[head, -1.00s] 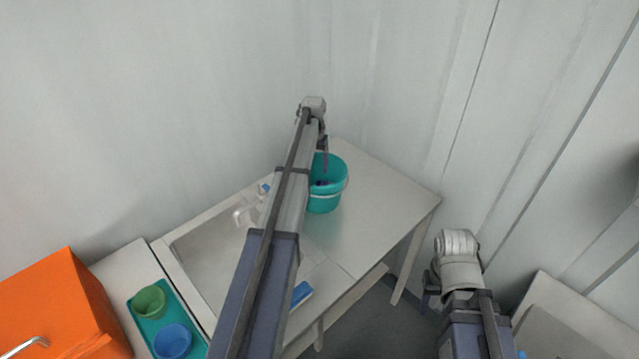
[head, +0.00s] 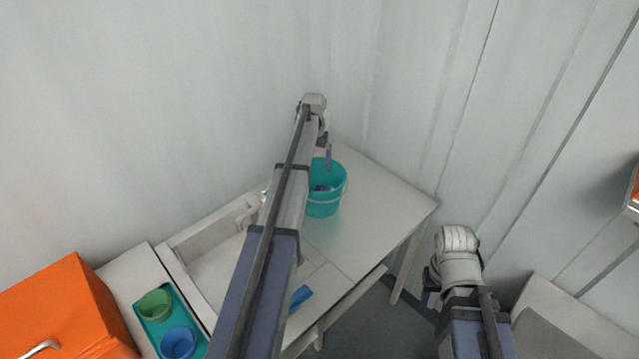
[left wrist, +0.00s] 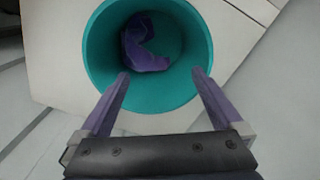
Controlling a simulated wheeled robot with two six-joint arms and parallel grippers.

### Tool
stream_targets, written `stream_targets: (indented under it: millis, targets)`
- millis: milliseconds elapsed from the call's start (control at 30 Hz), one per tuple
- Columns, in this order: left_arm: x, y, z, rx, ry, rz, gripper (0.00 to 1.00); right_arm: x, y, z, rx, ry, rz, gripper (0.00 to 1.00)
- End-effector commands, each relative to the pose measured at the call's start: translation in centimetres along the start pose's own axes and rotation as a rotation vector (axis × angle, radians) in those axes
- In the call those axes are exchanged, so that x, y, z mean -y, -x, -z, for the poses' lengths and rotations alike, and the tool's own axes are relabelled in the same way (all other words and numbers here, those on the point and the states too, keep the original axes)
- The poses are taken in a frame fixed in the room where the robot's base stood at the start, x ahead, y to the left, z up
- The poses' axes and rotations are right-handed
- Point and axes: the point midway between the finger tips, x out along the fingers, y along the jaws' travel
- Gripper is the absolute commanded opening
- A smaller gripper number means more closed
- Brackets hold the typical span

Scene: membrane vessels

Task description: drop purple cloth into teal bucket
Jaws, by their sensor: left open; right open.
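The teal bucket (head: 324,200) stands on the white table beside the sink, and its open mouth fills the upper middle of the left wrist view (left wrist: 197,75). The purple cloth (left wrist: 143,46) lies inside the bucket, crumpled against its inner wall and bottom. A bit of it also shows inside the bucket in the head view (head: 319,188). My left gripper (left wrist: 160,80) is open and empty, with its two purple fingers apart over the near rim. In the head view my left gripper (head: 328,157) is above the bucket. My right gripper (head: 428,290) hangs low at the right, away from the bucket.
A sink basin (head: 215,275) is set in the counter left of the bucket, partly behind my left arm. A teal tray (head: 150,325) holds a green cup (head: 155,304) and a blue cup (head: 178,342). An orange box (head: 65,310) stands at far left. The table right of the bucket is clear.

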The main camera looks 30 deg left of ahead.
Motion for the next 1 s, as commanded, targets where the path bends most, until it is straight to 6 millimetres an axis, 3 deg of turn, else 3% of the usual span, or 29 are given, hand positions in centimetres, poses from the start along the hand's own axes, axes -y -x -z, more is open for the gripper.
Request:
stream_targets:
  millis: [133,667,1000]
  targets:
    - [0.0,1.7,0.0,0.000,0.000,0.000,1.00,-0.2,1.7,-0.1,0.000,0.000,0.000,0.50]
    - [0.0,2.2,0.0,0.000,0.000,0.000,1.00,-0.2,2.2,-0.1,0.000,-0.009,0.002,0.50]
    - [0.0,6.0,0.0,0.000,0.000,0.000,1.00,-0.5,5.9,-0.4,0.000,-0.013,0.003,0.50]
